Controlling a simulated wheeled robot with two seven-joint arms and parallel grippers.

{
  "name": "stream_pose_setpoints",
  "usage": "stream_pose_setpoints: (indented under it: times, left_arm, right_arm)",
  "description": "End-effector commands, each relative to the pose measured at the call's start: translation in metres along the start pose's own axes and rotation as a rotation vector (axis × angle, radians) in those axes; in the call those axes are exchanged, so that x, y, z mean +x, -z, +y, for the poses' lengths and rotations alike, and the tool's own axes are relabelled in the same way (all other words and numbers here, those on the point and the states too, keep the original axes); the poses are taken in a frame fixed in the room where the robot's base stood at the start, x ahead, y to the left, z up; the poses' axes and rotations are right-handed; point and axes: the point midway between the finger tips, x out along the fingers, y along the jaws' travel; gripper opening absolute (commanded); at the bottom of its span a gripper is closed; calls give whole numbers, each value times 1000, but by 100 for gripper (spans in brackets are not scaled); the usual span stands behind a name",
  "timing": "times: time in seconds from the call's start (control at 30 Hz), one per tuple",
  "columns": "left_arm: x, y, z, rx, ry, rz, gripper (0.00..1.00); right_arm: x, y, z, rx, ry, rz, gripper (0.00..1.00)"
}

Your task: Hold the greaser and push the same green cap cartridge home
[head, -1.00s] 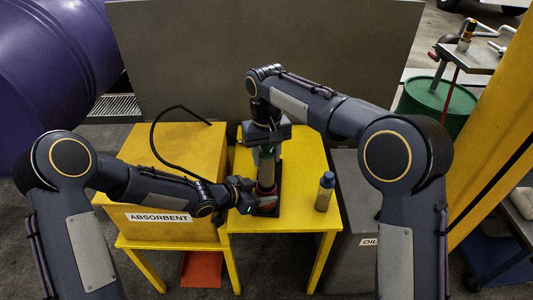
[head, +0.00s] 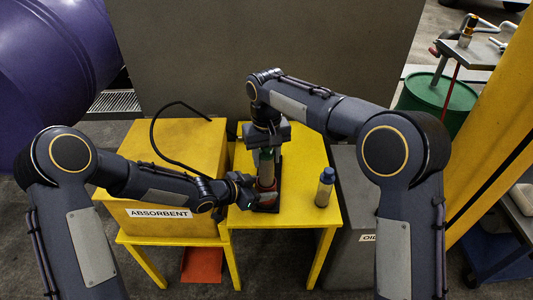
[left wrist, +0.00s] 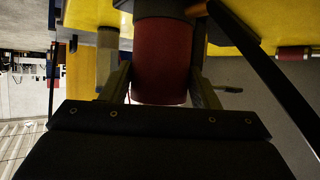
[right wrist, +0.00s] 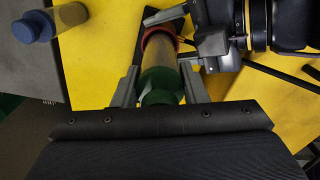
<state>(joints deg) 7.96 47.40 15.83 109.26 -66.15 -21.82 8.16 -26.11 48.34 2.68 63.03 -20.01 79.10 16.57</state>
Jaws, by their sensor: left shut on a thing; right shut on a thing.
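The greaser (head: 266,184) stands upright on a dark base on the yellow table; its red barrel (left wrist: 162,62) fills the left wrist view. My left gripper (head: 250,196) is shut on the barrel from the left, low down. The green cap cartridge (head: 267,158) stands above the greaser, in line with it. In the right wrist view its green cap (right wrist: 160,88) is between my fingers, and its clear body reaches into the greaser's red rim (right wrist: 160,36). My right gripper (head: 267,146) is shut on the cap from above. The cartridge's depth inside is hidden.
A blue-capped bottle (head: 325,187) stands on the yellow table (head: 300,208), right of the greaser. A yellow absorbent box (head: 165,150) with a black hose is at the left. A grey panel (head: 260,60) rises behind. The table's right side is mostly clear.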

Motion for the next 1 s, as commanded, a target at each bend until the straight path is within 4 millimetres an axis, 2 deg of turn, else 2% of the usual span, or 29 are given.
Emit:
stream_pose_setpoints:
  times: [1.0]
  left_arm:
    - [0,0,0,-1,1,1,40]
  right_arm:
    - [25,0,0,0,0,0,7]
